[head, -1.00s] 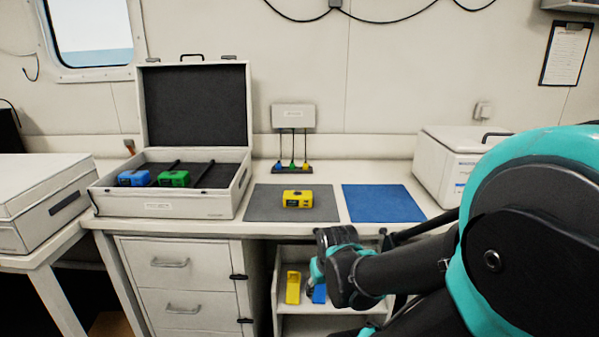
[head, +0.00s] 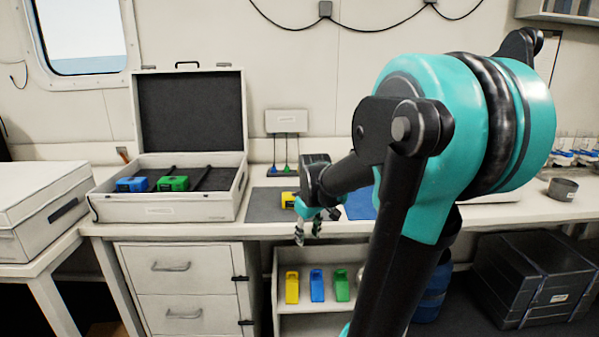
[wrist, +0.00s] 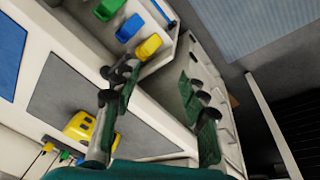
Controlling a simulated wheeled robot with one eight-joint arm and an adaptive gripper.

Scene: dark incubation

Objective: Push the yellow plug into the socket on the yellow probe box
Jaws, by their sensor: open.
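The yellow probe box (head: 289,199) lies on the grey mat on the counter, partly hidden by my arm in the head view. It shows beside my left finger in the wrist view (wrist: 82,127). The yellow plug (wrist: 47,147) hangs on a cord at the left of the plug row in the wrist view; in the head view my arm hides it. I cannot see the socket clearly. My gripper (head: 308,234) points down, open and empty, at the front edge of the counter, above the open shelf. Its fingers (wrist: 157,78) stand apart, clear of the box.
A green plug (head: 286,168) and a blue plug (head: 273,169) stand in the rack behind the grey mat (head: 264,207). A blue mat (head: 359,206) lies to the right. An open case (head: 165,208) with blue and green boxes stands left. Yellow, blue and green holders sit on the shelf below.

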